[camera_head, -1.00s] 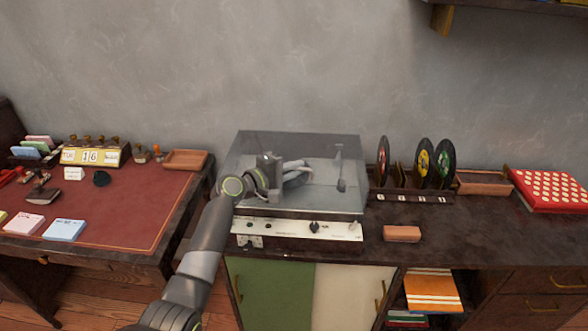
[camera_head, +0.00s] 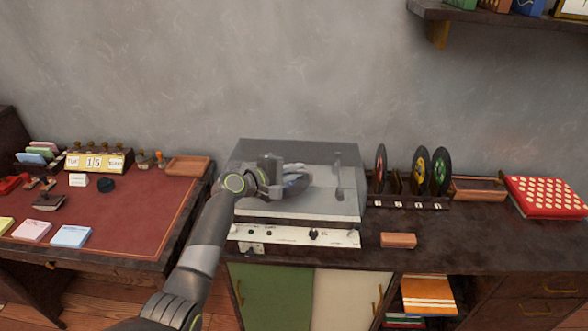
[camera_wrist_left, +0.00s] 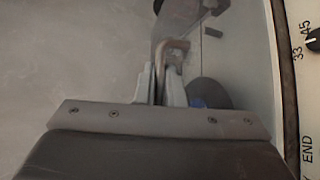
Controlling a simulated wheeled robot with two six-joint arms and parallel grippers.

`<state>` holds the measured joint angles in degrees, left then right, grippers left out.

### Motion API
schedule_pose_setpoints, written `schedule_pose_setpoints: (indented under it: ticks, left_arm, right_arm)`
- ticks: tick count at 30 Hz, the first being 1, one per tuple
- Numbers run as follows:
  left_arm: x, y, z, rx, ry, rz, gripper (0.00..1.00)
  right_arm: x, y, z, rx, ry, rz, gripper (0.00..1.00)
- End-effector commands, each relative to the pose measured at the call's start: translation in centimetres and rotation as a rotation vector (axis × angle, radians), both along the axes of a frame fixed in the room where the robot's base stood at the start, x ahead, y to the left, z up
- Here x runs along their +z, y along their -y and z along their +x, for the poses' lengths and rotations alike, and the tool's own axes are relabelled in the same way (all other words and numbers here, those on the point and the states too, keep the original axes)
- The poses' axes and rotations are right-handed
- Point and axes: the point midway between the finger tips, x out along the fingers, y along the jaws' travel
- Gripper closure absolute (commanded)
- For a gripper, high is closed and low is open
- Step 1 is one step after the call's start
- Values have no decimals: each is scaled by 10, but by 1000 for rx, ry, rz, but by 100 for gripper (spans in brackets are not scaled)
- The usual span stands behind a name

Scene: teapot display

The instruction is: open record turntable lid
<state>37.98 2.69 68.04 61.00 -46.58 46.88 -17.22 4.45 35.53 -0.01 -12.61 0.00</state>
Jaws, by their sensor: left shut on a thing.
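The record turntable (camera_head: 300,237) stands on the cabinet, with its white control panel facing front. Its grey see-through lid (camera_head: 318,205) lies low over the deck; I cannot tell whether its front edge is slightly raised. The tonearm (camera_head: 339,180) shows through it on the right. My left gripper (camera_head: 288,184) is at the middle of the lid, coming from the left. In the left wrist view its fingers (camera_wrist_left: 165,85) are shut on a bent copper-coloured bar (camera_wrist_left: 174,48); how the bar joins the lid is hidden. My right gripper is out of view.
A record rack (camera_head: 408,203) stands close right of the turntable. A small brown block (camera_head: 398,240) lies in front of it. A red desk (camera_head: 120,215) with stationery is at left. A wall shelf (camera_head: 470,17) hangs top right; the wall above the lid is clear.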

Motion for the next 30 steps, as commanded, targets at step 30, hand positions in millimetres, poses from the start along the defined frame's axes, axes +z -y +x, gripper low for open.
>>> schedule_pose_setpoints:
  ticks: [30]
  left_arm:
    - [103,-1,50,2,-455,0,100]
  right_arm:
    - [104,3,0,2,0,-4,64]
